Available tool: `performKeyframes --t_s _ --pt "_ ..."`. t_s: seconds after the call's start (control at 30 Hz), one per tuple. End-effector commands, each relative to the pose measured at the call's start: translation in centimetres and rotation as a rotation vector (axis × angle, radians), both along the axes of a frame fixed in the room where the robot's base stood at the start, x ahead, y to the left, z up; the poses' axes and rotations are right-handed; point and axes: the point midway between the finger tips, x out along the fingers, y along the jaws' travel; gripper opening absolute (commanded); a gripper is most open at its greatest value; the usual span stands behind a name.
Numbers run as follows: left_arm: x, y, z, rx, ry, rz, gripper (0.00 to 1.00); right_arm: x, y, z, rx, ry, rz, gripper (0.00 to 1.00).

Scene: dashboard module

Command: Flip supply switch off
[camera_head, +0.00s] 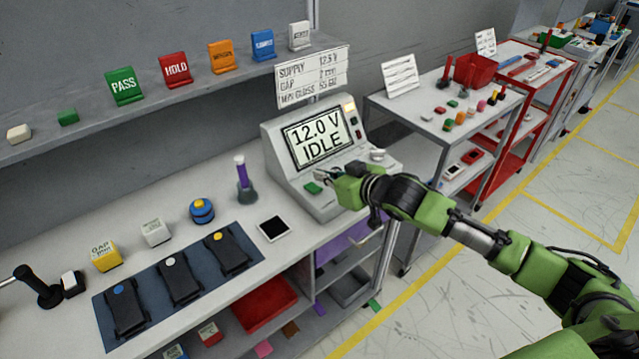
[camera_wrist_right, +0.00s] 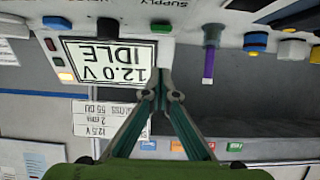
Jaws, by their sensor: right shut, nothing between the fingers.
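The supply unit (camera_head: 275,145) is a light grey console on the bench, its screen (camera_head: 319,138) reading "12.0 V IDLE". It shows upside down in the right wrist view, with a "SUPPLY" label at the top edge. A green control (camera_head: 313,187) sits on its front; in the wrist view a black control (camera_wrist_right: 108,28) and a blue one (camera_wrist_right: 57,22) show beside it. I cannot tell which is the supply switch or its position. My right gripper (camera_head: 325,177) is shut and empty, close over the unit's front controls, partly hiding them. Contact is unclear. My left gripper is out of view.
A blue mat (camera_head: 148,283) holds black modules. Coloured signs line the shelf (camera_head: 190,92) behind. A cart (camera_head: 425,122) stands to the right; the aisle floor is clear.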

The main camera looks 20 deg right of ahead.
Motion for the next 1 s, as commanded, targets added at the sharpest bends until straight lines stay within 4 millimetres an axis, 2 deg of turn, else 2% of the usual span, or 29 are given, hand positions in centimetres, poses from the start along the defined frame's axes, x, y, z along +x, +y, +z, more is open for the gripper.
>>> performKeyframes --t_s 0.1,0.17,0.3,0.43,0.87,1.0 --pt "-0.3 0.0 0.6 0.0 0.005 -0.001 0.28 1.8 0.7 -0.6 0.003 0.0 -0.001 0.0" --pt "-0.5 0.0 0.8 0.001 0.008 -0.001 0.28 2.3 0.9 -1.3 0.001 0.003 0.0 0.0" --pt "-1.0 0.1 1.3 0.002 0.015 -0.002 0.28 1.6 0.6 -3.5 0.0 0.003 0.0 0.0" --pt "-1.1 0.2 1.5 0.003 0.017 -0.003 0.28 1.4 0.5 -4.6 0.0 0.001 0.0 0.0" --pt "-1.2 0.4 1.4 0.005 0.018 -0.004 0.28 1.3 0.5 -5.1 0.001 -0.001 0.0 0.0" --pt "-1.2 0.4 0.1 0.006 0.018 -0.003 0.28 1.2 0.6 -6.0 0.013 -0.025 0.001 0.0"
